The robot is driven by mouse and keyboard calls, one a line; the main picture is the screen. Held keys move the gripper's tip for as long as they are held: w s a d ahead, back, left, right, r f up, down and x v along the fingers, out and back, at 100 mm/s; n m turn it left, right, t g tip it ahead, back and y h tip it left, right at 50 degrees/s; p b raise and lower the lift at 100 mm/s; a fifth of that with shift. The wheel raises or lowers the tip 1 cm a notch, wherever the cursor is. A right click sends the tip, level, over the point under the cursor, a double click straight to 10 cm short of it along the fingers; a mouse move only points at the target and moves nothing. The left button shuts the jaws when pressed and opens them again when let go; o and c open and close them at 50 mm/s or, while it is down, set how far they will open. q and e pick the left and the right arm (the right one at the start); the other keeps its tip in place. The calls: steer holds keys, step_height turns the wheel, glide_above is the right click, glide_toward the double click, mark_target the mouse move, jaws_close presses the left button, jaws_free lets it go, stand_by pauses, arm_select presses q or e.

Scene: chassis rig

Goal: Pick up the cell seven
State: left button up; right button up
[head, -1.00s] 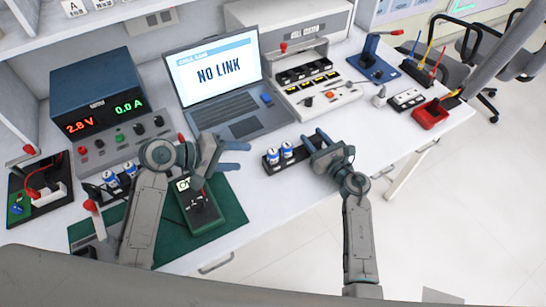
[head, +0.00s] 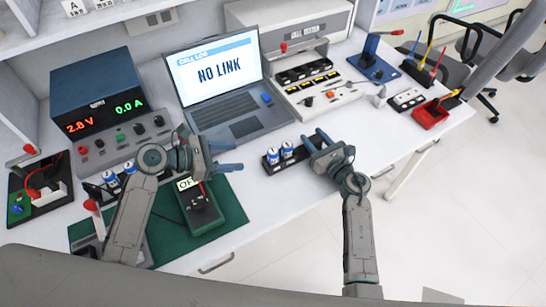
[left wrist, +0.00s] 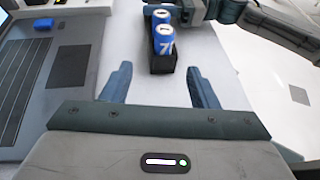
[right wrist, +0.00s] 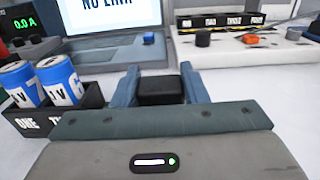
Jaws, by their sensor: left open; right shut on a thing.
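Cell seven (left wrist: 163,42) is a blue and white cylinder upright at the near end of a black rack (left wrist: 163,63) in the left wrist view. In the head view cell seven (head: 273,156) is the left of two cells in the rack (head: 270,167). It also shows at left in the right wrist view (right wrist: 24,84). The other cell (right wrist: 58,80) stands beside it. My left gripper (head: 238,155) is open and empty, left of cell seven and apart from it. My right gripper (head: 329,142) is shut on the rack's right end, a black block (right wrist: 161,90).
A laptop (head: 215,75) stands behind. A green mat (head: 230,207) with a black-topped green device (head: 200,212) lies below my left arm. A cell tester (head: 316,85) is at back right. Bare white table lies between left gripper and rack.

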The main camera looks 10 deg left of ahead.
arm_select(q)
steer(key=x, duration=1.1)
steer(key=shift+s+d, duration=0.2)
steer(key=c, duration=1.1)
step_height(320, 180, up, 10)
steer(key=shift+r, duration=0.1)
arm_select(e)
steer(key=o, duration=1.1)
